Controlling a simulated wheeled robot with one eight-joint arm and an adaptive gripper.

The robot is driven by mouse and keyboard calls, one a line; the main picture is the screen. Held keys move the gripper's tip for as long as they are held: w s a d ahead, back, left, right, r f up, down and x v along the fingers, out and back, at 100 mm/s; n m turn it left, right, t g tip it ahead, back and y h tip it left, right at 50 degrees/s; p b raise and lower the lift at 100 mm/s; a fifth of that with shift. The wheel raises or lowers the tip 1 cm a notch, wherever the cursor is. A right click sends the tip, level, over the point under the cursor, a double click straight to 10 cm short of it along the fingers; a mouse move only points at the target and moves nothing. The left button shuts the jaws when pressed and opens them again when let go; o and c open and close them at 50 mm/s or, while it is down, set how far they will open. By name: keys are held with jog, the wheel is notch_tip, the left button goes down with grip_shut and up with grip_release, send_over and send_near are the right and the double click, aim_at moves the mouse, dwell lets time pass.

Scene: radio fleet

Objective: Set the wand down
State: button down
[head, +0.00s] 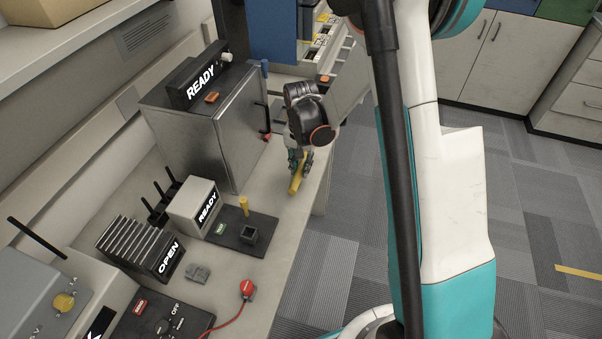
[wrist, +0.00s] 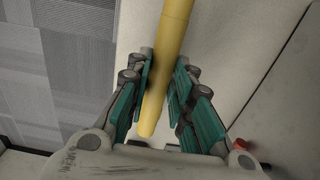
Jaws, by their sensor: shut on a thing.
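The wand is a yellow rod. In the head view the yellow wand (head: 296,184) is at my gripper (head: 300,160), over the bench top near its right edge. In the wrist view the wand (wrist: 168,60) runs from the top edge down between the teal finger pads of my gripper (wrist: 162,85), which is shut on it. Its lower end shows just below the pads. I cannot tell whether the wand touches the bench.
The bench (head: 270,290) carries a grey metal box (head: 215,125) marked READY, left of my gripper. A black base (head: 242,232) with a short yellow post (head: 243,206) stands nearer. A red plug (head: 247,288) with a cable lies near the front edge. Carpeted floor (head: 400,180) lies right.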

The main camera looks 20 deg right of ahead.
aim_at(301, 166)
jog(key=shift+f+b, duration=0.4)
jog(key=shift+f, duration=1.2)
jog(key=shift+f, duration=0.2)
jog(key=c, duration=1.4)
grip_release()
jog(key=shift+r, duration=0.15)
